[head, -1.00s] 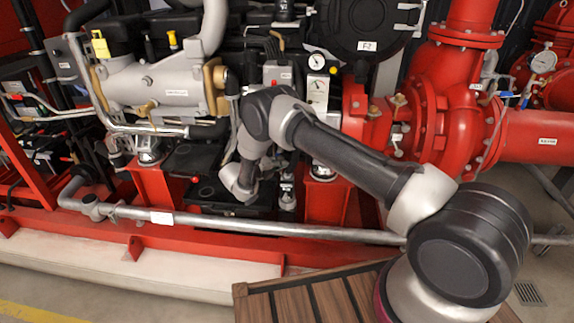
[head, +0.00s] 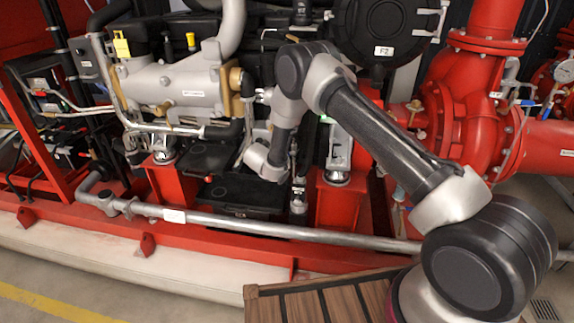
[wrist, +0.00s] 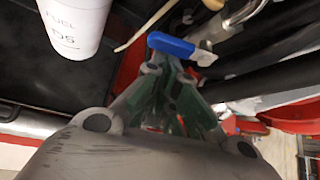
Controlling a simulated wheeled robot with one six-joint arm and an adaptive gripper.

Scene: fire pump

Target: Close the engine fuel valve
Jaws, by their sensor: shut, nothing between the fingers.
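A blue lever handle (wrist: 171,45) on a small metal valve (wrist: 203,54) shows in the wrist view, just beyond my fingertips. The handle lies nearly level across the picture, tilted slightly down to the right. My gripper (wrist: 170,66) is shut and empty, with its green-sided fingers together just below the handle. I cannot tell whether the tips touch it. In the head view my arm hides the gripper, and I cannot make out the blue handle there.
A white canister marked FUEL (wrist: 75,22) stands left of the handle. Dark hoses run close on the right. In the head view, a grey pipe (head: 300,232) crosses low in front of the red frame. A red pump (head: 455,120) stands at right.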

